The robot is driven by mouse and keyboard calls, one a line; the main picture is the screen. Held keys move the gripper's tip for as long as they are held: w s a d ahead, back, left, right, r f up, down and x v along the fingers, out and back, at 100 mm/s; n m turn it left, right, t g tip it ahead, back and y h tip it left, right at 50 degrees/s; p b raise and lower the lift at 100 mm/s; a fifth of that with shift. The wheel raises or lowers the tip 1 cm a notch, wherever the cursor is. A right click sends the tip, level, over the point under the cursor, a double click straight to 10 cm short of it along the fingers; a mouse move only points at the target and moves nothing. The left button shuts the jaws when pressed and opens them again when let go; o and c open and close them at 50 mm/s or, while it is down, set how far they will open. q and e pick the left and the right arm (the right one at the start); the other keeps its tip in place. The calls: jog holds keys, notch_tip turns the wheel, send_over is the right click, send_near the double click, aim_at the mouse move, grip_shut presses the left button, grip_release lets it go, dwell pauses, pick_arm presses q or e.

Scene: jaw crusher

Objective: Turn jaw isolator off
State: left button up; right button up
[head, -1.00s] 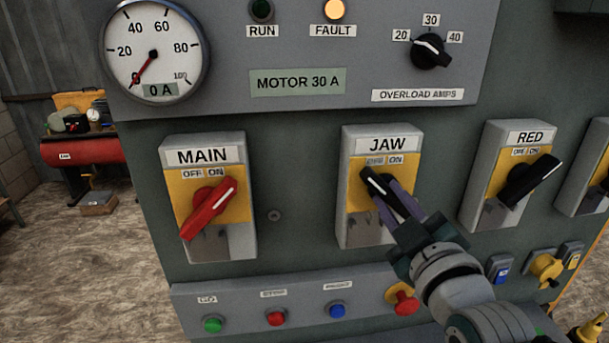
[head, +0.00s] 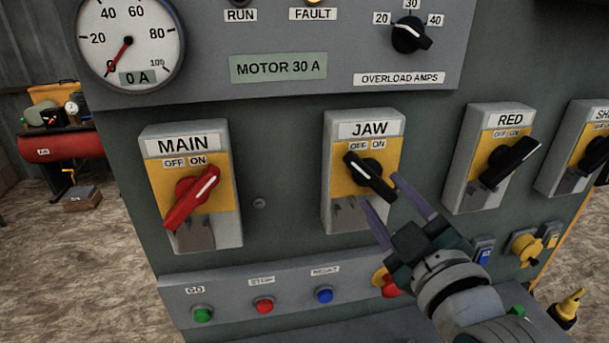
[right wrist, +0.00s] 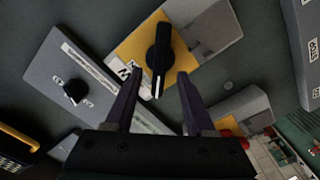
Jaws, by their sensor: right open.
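The jaw isolator (head: 360,210) is a grey and yellow box labelled JAW, with OFF and ON marks above its switch. Its black handle (head: 369,176) slants from upper left to lower right, its white-marked end at upper left on the OFF side. My right gripper (head: 382,192) is open and empty, its purple fingers either side of the handle's lower right end but drawn back from the panel. In the right wrist view the black handle (right wrist: 158,58) lies ahead, its near end between the fingertips (right wrist: 158,78). My left gripper is not in view.
The MAIN isolator (head: 216,232) at left has a red handle slanted toward ON. The RED isolator (head: 465,197) at right has a black handle slanted toward ON. Push buttons, including a blue one (head: 324,295), line a strip below. The wrist partly hides a red button (head: 389,289).

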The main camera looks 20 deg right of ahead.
jog(key=v, duration=0.6)
jog(key=shift+b, duration=0.35)
jog(key=shift+a, duration=0.1)
jog(key=s+a+f+m+g+y, duration=0.2)
jog(key=s+a+g, duration=0.1)
jog(key=s+g, duration=0.4)
jog(key=s+a+f+m+g+y, duration=0.2)
jog(key=s+a+g, duration=0.2)
jog(key=s+g, duration=0.25)
jog(key=w+r+p+v, duration=0.1)
jog(key=w+p+v, duration=0.1)
jog(key=p+v, duration=0.8)
jog(key=w+p+v, duration=0.2)
jog(key=p+v, duration=0.9)
jog(key=shift+w+r+p, duration=0.3)
jog(key=shift+r+p, duration=0.1)
jog(key=shift+r, duration=0.3)
jog(key=shift+d+g, duration=0.1)
jog(key=shift+g, duration=0.15)
